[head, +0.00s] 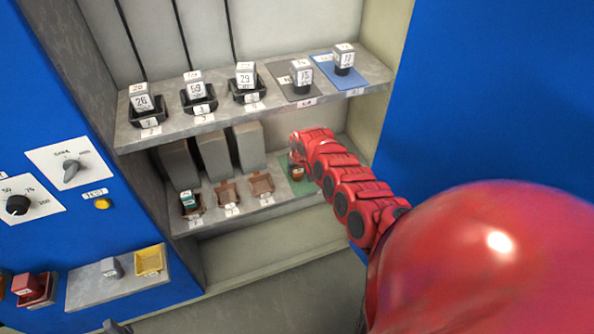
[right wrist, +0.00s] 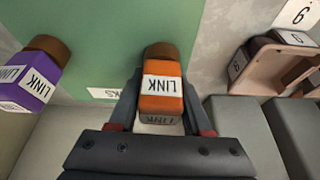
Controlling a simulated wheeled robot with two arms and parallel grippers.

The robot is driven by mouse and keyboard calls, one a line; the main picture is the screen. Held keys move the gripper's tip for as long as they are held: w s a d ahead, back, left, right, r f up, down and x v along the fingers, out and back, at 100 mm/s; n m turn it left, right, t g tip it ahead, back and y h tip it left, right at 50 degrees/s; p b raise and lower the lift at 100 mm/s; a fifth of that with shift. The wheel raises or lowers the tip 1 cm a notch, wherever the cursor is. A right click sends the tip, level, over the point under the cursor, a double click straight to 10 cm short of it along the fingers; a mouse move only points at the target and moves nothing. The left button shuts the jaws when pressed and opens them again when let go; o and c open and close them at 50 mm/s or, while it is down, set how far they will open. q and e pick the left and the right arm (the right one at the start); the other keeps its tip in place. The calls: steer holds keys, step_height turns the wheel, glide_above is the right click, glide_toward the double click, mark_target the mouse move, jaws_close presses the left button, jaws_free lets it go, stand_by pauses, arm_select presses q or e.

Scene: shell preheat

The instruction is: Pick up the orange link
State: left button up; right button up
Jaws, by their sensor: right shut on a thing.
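The orange link (right wrist: 161,102), a small block with a white LINK label, sits between the fingers of my right gripper (right wrist: 160,90) in the right wrist view. The fingers are shut on its sides. Its brown base is over the green mat (right wrist: 105,50); I cannot tell if it still touches it. In the head view the link (head: 297,173) shows small and partly covered by my red right arm, on the lower shelf. A purple link (right wrist: 30,88) stands to the left in the right wrist view. My left gripper is not clearly in view.
Brown holders (head: 229,193) stand on the lower shelf, left of the green mat; one (right wrist: 262,68) shows close by in the right wrist view. The upper shelf (head: 215,119) with several labelled blocks lies above my right gripper. The cabinet's side wall is to the right.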

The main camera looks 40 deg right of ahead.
jaws_close()
steer(key=shift+r, duration=0.5)
step_height(320, 180, up, 3)
steer(key=shift+f+p, duration=0.1)
steer(key=shift+p, duration=0.5)
steer(key=s+a, duration=0.1)
steer(key=s+a+p, duration=0.1)
steer(key=s+a, duration=0.1)
steer(key=s+a+p, duration=0.1)
steer(key=shift+s+a+r, duration=0.3)
steer(key=shift+s, duration=0.1)
steer(key=s+a, duration=0.5)
steer(key=s, duration=0.2)
steer(key=shift+s+a+r+p, duration=0.25)
steer(key=shift+s+r+p, duration=0.05)
steer(key=shift+r+p, duration=0.1)
